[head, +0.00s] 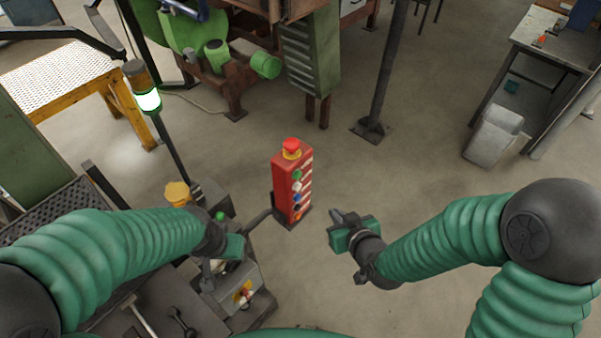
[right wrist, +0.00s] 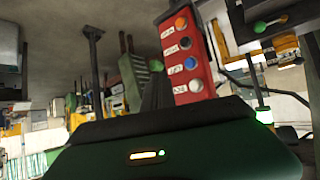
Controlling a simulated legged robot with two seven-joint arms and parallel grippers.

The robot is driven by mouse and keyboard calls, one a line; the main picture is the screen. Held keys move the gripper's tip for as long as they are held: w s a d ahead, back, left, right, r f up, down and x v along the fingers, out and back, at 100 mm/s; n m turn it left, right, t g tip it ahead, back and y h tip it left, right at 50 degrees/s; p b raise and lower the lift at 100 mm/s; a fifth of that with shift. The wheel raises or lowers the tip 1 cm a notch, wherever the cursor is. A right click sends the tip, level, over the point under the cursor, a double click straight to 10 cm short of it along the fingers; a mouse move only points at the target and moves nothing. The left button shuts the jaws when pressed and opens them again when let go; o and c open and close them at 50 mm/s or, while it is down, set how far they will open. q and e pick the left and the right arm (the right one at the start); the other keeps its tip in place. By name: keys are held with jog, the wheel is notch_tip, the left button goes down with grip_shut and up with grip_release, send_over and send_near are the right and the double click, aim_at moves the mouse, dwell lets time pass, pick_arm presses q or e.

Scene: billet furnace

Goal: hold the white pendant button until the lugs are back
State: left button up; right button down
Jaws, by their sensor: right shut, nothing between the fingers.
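The red pendant box (head: 279,188) stands upright in the middle of the head view, with a red mushroom button (head: 291,146) on top. Its white button (head: 297,186) sits below a green one; the white button also shows in the right wrist view (right wrist: 195,86), beyond my gripper's dark edge. My right gripper (head: 334,215) is shut and empty, to the right of the pendant and apart from it. My left gripper (head: 207,267) is at lower left over a small control box; its fingers are too small to read. I cannot make out the lugs.
A lit stack light (head: 148,100) stands at left on a pole. The small control box (head: 238,288) is below my left gripper. A dark post (head: 384,85) rises behind the pendant, and a grey bin (head: 493,135) stands at right.

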aim_at(297, 187)
pick_arm(q)
jog(key=shift+s+d, duration=0.15)
jog(key=shift+s, duration=0.2)
pick_arm(e)
jog(key=w+a, duration=0.4)
jog(key=a, duration=0.3)
jog(key=shift+w+a, duration=0.2)
jog(key=shift+w, duration=0.2)
dwell(0.3)
pick_arm(q)
jog(key=shift+d, duration=0.1)
pick_arm(e)
jog(key=shift+d, duration=0.1)
pick_arm(q)
jog(key=shift+d, duration=0.3)
pick_arm(e)
jog(key=shift+d, duration=0.25)
pick_arm(q)
jog(key=shift+a, duration=0.3)
pick_arm(e)
jog(key=shift+a, duration=0.3)
